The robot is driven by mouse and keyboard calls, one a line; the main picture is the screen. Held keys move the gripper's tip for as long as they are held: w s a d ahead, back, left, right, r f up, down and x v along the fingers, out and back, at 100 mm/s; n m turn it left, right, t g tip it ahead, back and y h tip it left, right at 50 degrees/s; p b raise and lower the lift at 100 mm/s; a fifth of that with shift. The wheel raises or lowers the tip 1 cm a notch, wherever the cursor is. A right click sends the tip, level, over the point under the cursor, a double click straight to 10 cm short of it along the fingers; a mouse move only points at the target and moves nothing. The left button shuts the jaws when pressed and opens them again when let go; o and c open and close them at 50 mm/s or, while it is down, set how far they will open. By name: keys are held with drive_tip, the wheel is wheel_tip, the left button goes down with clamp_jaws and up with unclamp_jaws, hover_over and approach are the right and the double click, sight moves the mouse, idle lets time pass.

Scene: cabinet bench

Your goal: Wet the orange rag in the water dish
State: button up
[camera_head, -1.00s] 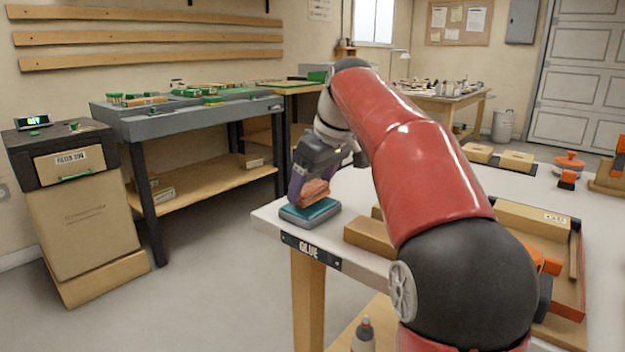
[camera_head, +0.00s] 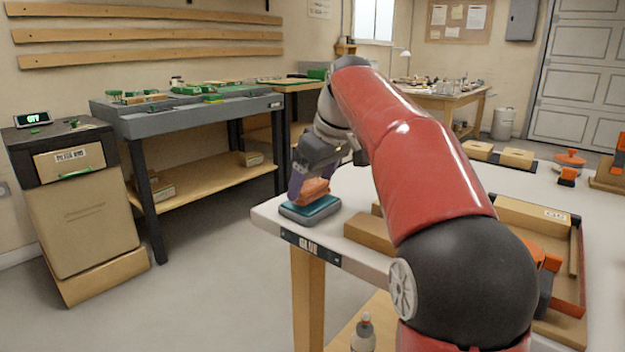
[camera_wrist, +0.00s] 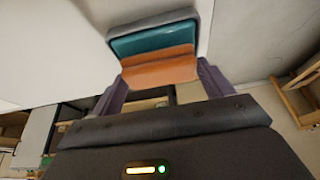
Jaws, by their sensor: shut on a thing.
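The orange rag (camera_head: 313,190) is held in my gripper (camera_head: 304,187), which is shut on it. The rag hangs over the water dish (camera_head: 311,211), a grey dish with teal water at the left corner of the white table. In the wrist view the rag (camera_wrist: 160,68) sits between the two purple fingers of my gripper (camera_wrist: 165,78), and the dish (camera_wrist: 155,22) shows beyond it with teal still visible. The rag's lower edge looks close to the water; I cannot tell whether it touches.
The white table (camera_head: 500,179) also bears a cardboard block (camera_head: 370,231) right of the dish and an orange-edged tray (camera_head: 577,265) farther right. A grey bench (camera_head: 190,118) and a drawer cabinet (camera_head: 80,205) stand at the left. Open floor lies between them.

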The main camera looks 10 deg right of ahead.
drive_tip(key=shift+f, duration=0.45)
idle(1.3)
wheel_tip(320, 180, up, 7)
drive_tip(key=p, duration=0.6)
drive_tip(key=shift+r+p, duration=0.1)
drive_tip(key=shift+p, duration=0.3)
